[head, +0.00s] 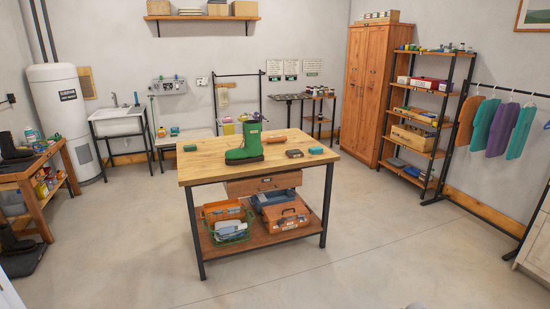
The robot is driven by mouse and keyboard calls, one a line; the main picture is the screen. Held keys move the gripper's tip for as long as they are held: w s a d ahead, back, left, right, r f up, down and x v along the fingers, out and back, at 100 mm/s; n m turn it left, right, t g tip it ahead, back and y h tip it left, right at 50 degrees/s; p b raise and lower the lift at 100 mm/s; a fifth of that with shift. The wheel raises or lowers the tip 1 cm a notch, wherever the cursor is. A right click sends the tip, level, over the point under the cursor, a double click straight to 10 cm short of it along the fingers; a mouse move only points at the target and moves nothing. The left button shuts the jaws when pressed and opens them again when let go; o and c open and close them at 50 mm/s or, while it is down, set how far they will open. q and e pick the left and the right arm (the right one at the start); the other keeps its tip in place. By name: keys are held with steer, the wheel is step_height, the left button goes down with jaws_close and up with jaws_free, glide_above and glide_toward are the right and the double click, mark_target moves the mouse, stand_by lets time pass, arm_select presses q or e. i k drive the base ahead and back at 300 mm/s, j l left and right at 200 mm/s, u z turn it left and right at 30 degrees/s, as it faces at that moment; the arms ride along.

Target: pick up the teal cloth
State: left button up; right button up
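I cannot single out the teal cloth for certain. A small flat teal item (316,150) lies on the right part of the wooden table (222,170) in the middle of the room. A small green item (190,148) lies at the table's left end. Another small teal item (175,131) is on the white unit behind the table. Larger teal pieces (484,125) hang on the rack at the right, beside purple and orange ones. They are too small to tell what they are made of.
A green boot (249,145) stands mid-table, with brown and dark blocks (294,153) to its right. The table's lower shelf holds an orange toolbox (286,216) and baskets. A wooden bench (38,200) stands at the left. The concrete floor (130,235) around the table is clear.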

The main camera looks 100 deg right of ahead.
mark_target(316, 150)
steer(key=z, duration=2.6)
